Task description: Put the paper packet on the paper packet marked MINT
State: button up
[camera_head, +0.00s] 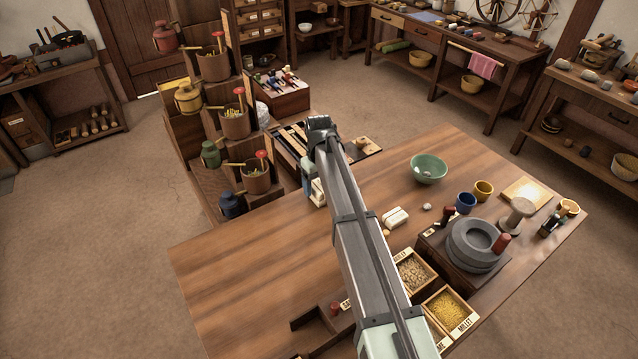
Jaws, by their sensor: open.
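A small white packet-like thing (396,216) lies on the wooden table, right of my arm. A second pale shape (318,190) shows just left of my arm at the table's back edge. It is partly covered, and I cannot tell whether it is a packet. No MINT lettering can be read on either. My arm reaches from the bottom of the picture up over the table. Its far part bends down behind the upper links, and my gripper's fingers are hidden there.
A quern (474,245) stands on the right, near labelled grain boxes (447,312). A stepped stand (208,185) with pots adjoins the back left. The table's left part (250,265) is clear.

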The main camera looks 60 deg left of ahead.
aim_at(319, 186)
notch_tip(319, 186, up, 12)
jog(key=shift+r, duration=0.2)
dwell(0.4)
